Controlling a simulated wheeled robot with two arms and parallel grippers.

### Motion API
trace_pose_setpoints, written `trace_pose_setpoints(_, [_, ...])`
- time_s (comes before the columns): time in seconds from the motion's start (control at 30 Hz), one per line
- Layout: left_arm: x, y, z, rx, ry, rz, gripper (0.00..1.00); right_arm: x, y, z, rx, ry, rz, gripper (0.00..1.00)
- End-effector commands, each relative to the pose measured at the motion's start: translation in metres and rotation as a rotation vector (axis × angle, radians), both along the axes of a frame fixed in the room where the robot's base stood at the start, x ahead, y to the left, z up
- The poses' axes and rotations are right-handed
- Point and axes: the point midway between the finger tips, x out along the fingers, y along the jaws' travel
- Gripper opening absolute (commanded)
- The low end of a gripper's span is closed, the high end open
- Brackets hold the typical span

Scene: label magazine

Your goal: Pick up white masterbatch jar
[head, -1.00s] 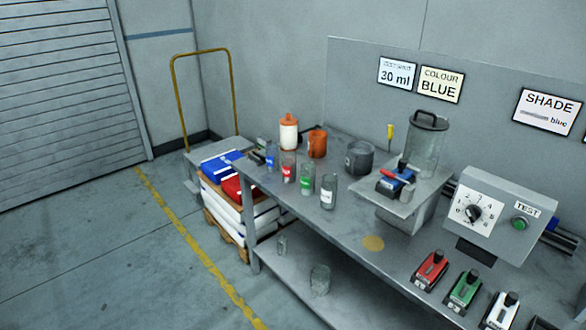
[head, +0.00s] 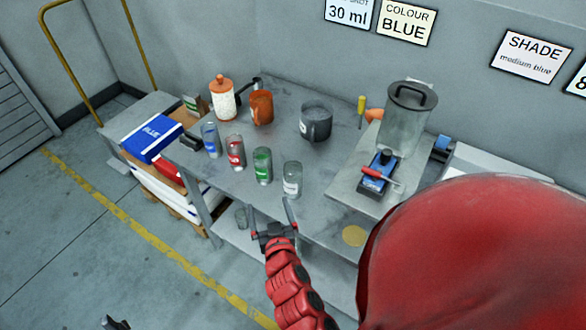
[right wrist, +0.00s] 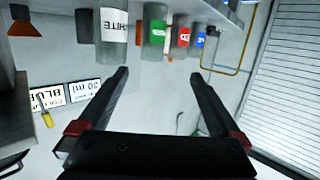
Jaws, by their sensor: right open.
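The white masterbatch jar (head: 292,183) is a clear grey jar with a white label. It stands upright near the bench's front edge, at the right end of a row of jars. In the right wrist view the jar (right wrist: 113,28) appears upside down, left of the space between the fingers, its label reading WHITE. My right gripper (head: 270,206) is open and empty, in front of the jar and apart from it. Its spread fingers (right wrist: 159,76) also show in the right wrist view. A small dark tip (head: 115,323) at the bottom edge seems to be my left gripper, mostly cut off.
Green (head: 262,166), red (head: 235,152) and blue (head: 210,140) jars stand left of the white jar.

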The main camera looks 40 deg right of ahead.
Motion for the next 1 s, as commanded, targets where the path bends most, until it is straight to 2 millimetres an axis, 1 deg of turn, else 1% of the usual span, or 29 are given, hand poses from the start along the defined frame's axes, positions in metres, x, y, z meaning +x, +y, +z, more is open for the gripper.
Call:
trace_pose_setpoints(0.03, [0.000, 0.000, 0.006, 0.000, 0.000, 0.000, 0.50, -0.010, -0.016, 0.004, 0.017, 0.028, -0.065, 1.00])
trace_pose_setpoints(0.1, [0.000, 0.000, 0.008, 0.000, 0.000, 0.000, 0.50, -0.023, -0.035, 0.001, 0.037, 0.061, -0.142, 1.00])
trace_pose_setpoints(0.2, [0.000, 0.000, 0.007, 0.000, 0.000, 0.000, 0.50, -0.033, -0.050, -0.003, 0.056, 0.083, -0.206, 1.00])
trace_pose_setpoints(0.27, [0.000, 0.000, 0.002, 0.000, 0.000, 0.000, 0.50, -0.032, -0.055, -0.005, 0.060, 0.086, -0.222, 1.00])
trace_pose_setpoints(0.43, [0.000, 0.000, -0.021, 0.000, 0.000, 0.000, 0.50, -0.014, -0.070, -0.016, 0.058, 0.082, -0.228, 1.00])
trace_pose_setpoints(0.47, [0.000, 0.000, -0.029, 0.000, 0.000, 0.000, 0.50, -0.009, -0.073, -0.020, 0.061, 0.082, -0.229, 1.00])
trace_pose_setpoints(0.6, [0.000, 0.000, -0.056, 0.000, 0.000, 0.000, 0.50, 0.014, -0.087, -0.029, 0.059, 0.080, -0.224, 1.00])
trace_pose_setpoints(0.8, [0.000, 0.000, -0.090, 0.000, 0.000, 0.000, 0.50, 0.041, -0.106, -0.038, 0.057, 0.083, -0.222, 1.00])
trace_pose_setpoints(0.83, [0.000, 0.000, -0.088, 0.000, 0.000, 0.000, 0.50, 0.045, -0.108, -0.035, 0.057, 0.085, -0.222, 1.00])
trace_pose_setpoints(0.87, [0.000, 0.000, -0.078, 0.000, 0.001, 0.000, 0.50, 0.048, -0.110, -0.031, 0.057, 0.089, -0.221, 1.00])
trace_pose_setpoints(0.9, [0.000, 0.000, -0.075, 0.000, -0.001, 0.000, 0.50, 0.052, -0.112, -0.031, 0.057, 0.087, -0.220, 1.00])
trace_pose_setpoints(1.0, [0.000, 0.000, -0.073, 0.000, -0.001, 0.000, 0.50, 0.058, -0.116, -0.036, 0.058, 0.090, -0.220, 1.00])
